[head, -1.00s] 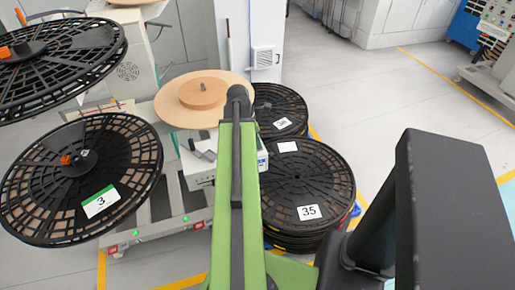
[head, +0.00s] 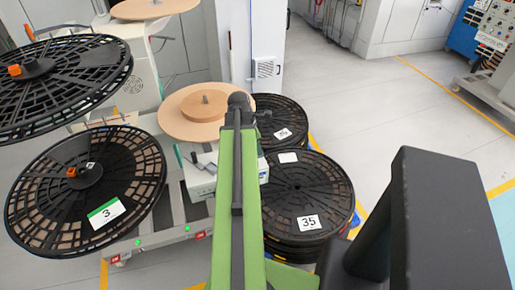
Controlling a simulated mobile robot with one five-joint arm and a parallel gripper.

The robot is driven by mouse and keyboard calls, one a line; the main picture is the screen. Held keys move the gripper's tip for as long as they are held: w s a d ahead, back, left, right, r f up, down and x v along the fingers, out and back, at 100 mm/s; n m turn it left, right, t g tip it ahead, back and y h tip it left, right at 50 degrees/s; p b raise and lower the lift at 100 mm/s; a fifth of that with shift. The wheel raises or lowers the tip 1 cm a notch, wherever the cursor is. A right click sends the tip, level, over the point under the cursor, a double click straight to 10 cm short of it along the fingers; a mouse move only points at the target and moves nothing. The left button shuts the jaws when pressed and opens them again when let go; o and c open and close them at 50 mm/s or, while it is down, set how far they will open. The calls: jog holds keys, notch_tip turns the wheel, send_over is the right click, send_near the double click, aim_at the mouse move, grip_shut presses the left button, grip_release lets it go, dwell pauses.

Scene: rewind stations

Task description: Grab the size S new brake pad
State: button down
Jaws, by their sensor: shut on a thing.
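No brake pad and no size S mark can be made out in the head view. My green arm link (head: 237,190) rises through the middle of the picture to a dark joint at its top. My gripper is not visible, and neither is anything it may hold. The arm hides part of the machine and reels behind it.
At left, a large black reel marked 3 (head: 60,222) hangs below another black reel (head: 60,85). A wooden disc (head: 175,122) sits beside a white box device (head: 202,180). Black reels marked 35 (head: 335,190) are stacked on the floor. Open floor (head: 400,120) lies to the right.

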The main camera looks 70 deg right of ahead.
jog(key=s+r+p, duration=0.6)
jog(key=s+r, duration=0.1)
jog(key=s, duration=0.4)
jog(key=shift+s+a+r, duration=0.15)
jog(key=shift+s+a, duration=0.1)
jog(key=shift+s, duration=0.1)
